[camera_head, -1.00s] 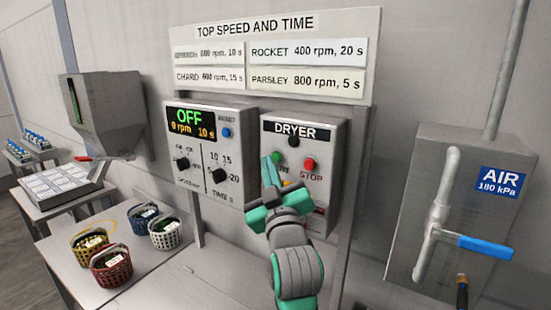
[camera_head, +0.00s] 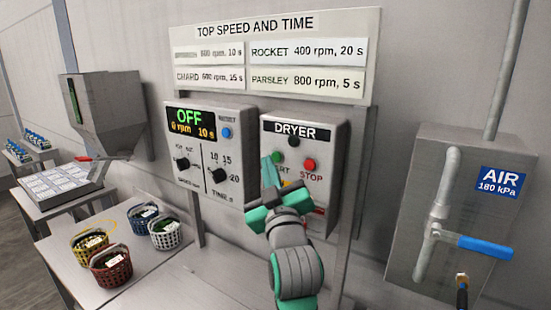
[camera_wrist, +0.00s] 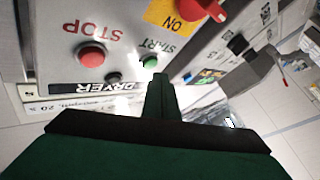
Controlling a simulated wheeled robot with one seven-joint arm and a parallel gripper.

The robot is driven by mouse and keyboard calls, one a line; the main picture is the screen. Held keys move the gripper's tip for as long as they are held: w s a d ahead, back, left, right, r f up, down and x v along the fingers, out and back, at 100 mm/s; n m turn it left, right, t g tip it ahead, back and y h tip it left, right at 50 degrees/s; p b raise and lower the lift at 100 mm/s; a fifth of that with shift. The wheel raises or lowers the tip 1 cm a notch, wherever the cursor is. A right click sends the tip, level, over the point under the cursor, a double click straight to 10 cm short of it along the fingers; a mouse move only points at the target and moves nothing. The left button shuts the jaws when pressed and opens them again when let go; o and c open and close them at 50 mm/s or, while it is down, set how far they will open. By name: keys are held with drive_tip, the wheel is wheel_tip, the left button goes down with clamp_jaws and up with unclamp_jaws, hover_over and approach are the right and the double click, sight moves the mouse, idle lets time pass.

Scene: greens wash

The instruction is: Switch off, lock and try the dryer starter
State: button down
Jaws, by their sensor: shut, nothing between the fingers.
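The dryer starter (camera_head: 330,150) is a grey wall box labelled DRYER. It carries a red STOP button (camera_head: 310,165), a green START button (camera_head: 276,158) and a dark round lamp (camera_head: 293,142). My gripper (camera_head: 268,172) is shut and empty in front of the START button; I cannot tell whether it touches. In the wrist view, upside down, the fingertips (camera_wrist: 160,78) overlap the edge of the START button (camera_wrist: 150,62). A red rotary handle (camera_wrist: 205,8) sits by a yellow plate (camera_wrist: 172,15) reading ON. My arm mostly hides the handle in the head view. I see no lock.
A control box (camera_head: 207,150) reading OFF is left of the starter. An air box (camera_head: 465,160) with a blue-handled valve (camera_head: 486,247) is at right. Several baskets (camera_head: 110,268) stand on the left bench (camera_head: 150,280). A sign (camera_head: 275,55) hangs above.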

drive_tip(key=shift+w, duration=0.1)
idle(0.7)
drive_tip(key=shift+w+d, duration=0.25)
drive_tip(key=shift+w, duration=0.05)
drive_tip(key=shift+w+d, duration=0.25)
drive_tip(key=shift+w, duration=0.1)
idle(1.0)
drive_tip(key=shift+s, duration=0.1)
drive_tip(key=shift+s+a, duration=0.5)
drive_tip(key=shift+s, duration=0.1)
drive_tip(key=s+a, duration=0.1)
drive_tip(key=s, duration=0.1)
drive_tip(key=s+a, duration=0.2)
idle(0.7)
drive_tip(key=shift+s, duration=0.1)
idle(0.4)
